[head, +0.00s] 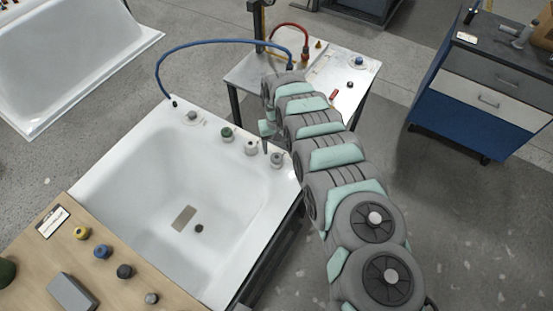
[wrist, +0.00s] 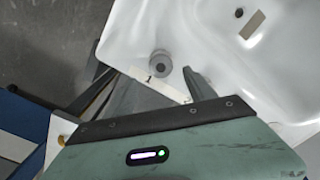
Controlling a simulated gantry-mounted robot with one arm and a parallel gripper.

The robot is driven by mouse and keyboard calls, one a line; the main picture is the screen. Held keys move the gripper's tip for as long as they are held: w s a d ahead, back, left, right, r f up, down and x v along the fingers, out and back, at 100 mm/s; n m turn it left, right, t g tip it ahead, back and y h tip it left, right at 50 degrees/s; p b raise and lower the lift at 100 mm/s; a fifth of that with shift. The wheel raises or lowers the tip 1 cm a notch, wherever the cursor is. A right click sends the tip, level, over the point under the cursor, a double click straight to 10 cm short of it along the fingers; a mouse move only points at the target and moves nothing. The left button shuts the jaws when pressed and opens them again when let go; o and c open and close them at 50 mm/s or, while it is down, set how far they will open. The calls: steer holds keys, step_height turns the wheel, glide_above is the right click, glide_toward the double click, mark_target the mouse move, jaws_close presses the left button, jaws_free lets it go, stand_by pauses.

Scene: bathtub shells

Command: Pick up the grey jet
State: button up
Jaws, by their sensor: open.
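A grey jet (head: 277,159) stands on the tub's right rim near its corner. In the wrist view a round grey jet (wrist: 158,62) sits on the white rim, just ahead of and between my two fingertips. My gripper (head: 267,138) is over that rim, with its fingers apart and nothing between them. The fingers also show in the wrist view (wrist: 158,76). No contact with the jet can be seen. Another small grey fitting (head: 151,298) stands on the wooden board (head: 40,258).
The white tub (head: 130,190) also carries a pale fitting (head: 251,148) and a green one (head: 227,133) on its rim. A blue hose (head: 215,42) arches behind it. Yellow, blue and black fittings stand on the board. A small table (head: 358,78) is behind the arm.

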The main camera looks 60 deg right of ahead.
mark_target(277, 157)
steer(key=f, duration=0.1)
steer(key=f+b, duration=0.1)
steer(key=f, duration=0.2)
steer(key=shift+a+f, duration=0.3)
steer(key=shift+f+b, duration=0.35)
steer(key=shift+r, duration=0.1)
steer(key=shift+d, duration=0.1)
jaws_close()
